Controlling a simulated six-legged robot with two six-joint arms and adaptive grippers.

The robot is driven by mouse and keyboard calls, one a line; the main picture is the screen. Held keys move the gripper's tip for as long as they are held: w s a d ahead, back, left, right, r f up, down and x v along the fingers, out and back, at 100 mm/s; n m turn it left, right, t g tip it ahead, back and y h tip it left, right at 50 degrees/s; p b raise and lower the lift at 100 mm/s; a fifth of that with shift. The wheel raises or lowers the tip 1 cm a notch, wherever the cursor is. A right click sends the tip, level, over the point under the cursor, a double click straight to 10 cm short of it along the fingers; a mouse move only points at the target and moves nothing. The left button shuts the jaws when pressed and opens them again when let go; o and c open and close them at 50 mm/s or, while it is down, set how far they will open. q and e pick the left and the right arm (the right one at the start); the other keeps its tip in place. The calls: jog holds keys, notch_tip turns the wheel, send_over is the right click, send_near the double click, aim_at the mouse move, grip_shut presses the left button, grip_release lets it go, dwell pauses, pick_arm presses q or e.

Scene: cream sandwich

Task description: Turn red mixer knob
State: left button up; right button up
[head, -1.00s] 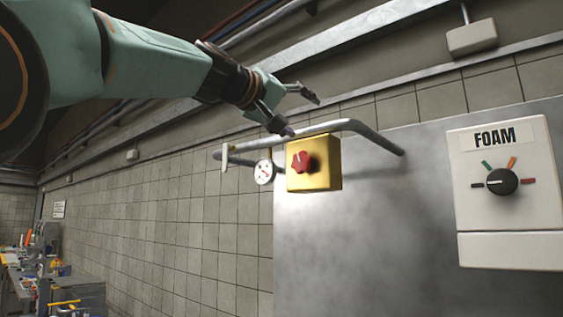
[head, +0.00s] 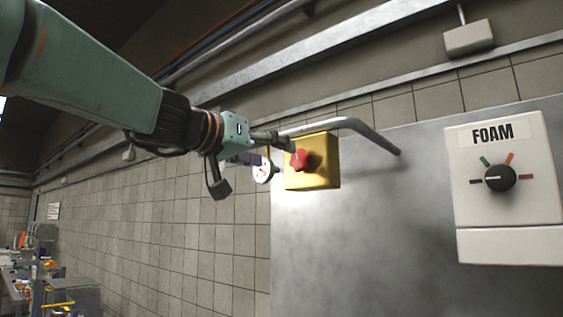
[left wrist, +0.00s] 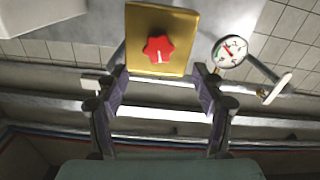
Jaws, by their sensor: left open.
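The red knob (head: 300,160) is on the front of a yellow box (head: 322,175) fixed to the metal panel. In the left wrist view the star-shaped red knob (left wrist: 158,49) sits on the yellow box (left wrist: 181,21), beyond and between the open fingers. My left gripper (head: 256,165) is just left of the knob in the head view, with one finger near the box's upper left corner. It is open and empty, and the left wrist view shows its fingers apart (left wrist: 159,78). My right gripper is not in view.
A grey pipe (head: 352,123) bends above and behind the yellow box. A round gauge (head: 263,173) is beside it, partly covered by my gripper. A white FOAM box (head: 510,215) with a black knob (head: 500,178) is on the right. The panel below is clear.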

aim_at(298, 159)
pick_arm(q)
jog(key=shift+m, duration=0.9)
jog(key=p+x, duration=0.4)
jog(key=x, duration=0.1)
jog(key=shift+d+r, duration=0.3)
jog(key=shift+w+d+p, duration=0.25)
jog(key=shift+w+p, duration=0.35)
jog(key=shift+w, duration=0.05)
jog(key=shift+w+d+f, duration=0.15)
jog(key=shift+w+d, duration=0.1)
jog(key=shift+w, duration=0.15)
jog(key=shift+s+d, duration=0.1)
